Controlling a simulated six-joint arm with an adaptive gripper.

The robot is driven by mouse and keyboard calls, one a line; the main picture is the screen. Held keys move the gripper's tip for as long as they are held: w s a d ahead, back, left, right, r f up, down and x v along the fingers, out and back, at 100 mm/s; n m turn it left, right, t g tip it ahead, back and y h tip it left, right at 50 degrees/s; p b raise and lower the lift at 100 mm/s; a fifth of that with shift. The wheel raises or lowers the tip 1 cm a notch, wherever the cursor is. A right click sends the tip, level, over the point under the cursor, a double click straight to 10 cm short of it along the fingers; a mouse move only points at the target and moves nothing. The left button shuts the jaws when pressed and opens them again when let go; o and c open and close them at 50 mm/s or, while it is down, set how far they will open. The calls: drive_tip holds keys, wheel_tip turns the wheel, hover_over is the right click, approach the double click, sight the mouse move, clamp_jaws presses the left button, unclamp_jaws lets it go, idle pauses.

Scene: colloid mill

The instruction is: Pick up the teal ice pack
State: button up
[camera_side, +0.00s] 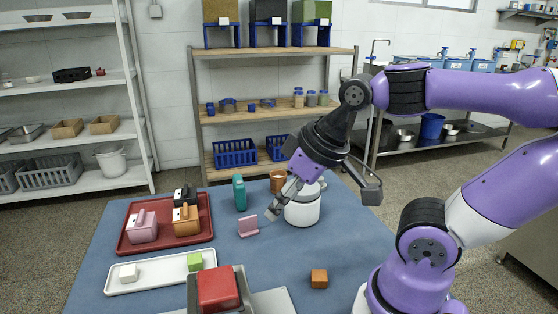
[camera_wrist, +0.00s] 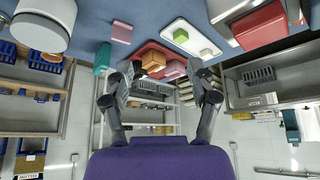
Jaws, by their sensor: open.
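The teal ice pack (camera_side: 239,194) stands upright on the blue table top, behind the small pink block and right of the red tray. It also shows in the wrist view, left of my fingers (camera_wrist: 102,58). The ice pack's lower part is not hidden in the side view.
A red tray (camera_side: 128,247) holds several lidded boxes. A white tray (camera_side: 162,282) holds two small blocks. A pink block (camera_side: 248,226), white pot (camera_side: 302,209) and brown cup (camera_side: 278,181) stand nearby. A brown cube (camera_side: 319,278) sits at front right. Shelves stand behind.

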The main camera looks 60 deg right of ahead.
drive_tip(key=m+g+h, duration=0.2)
drive_tip(key=m+h, duration=0.1)
drive_tip(key=m, duration=0.6)
hover_over(237, 181)
drive_tip(key=s+a, duration=0.2)
wheel_tip(237, 181, down, 6)
drive_tip(key=shift+w, duration=0.15)
drive_tip(key=shift+g, duration=0.3)
drive_tip(key=x, duration=0.5)
drive_tip(key=shift+d+r, duration=0.1)
drive_tip(key=shift+d, duration=0.1)
drive_tip(key=x, duration=0.6)
drive_tip(key=shift+s+d, duration=0.1)
drive_tip(key=shift+s, duration=0.1)
clamp_jaws()
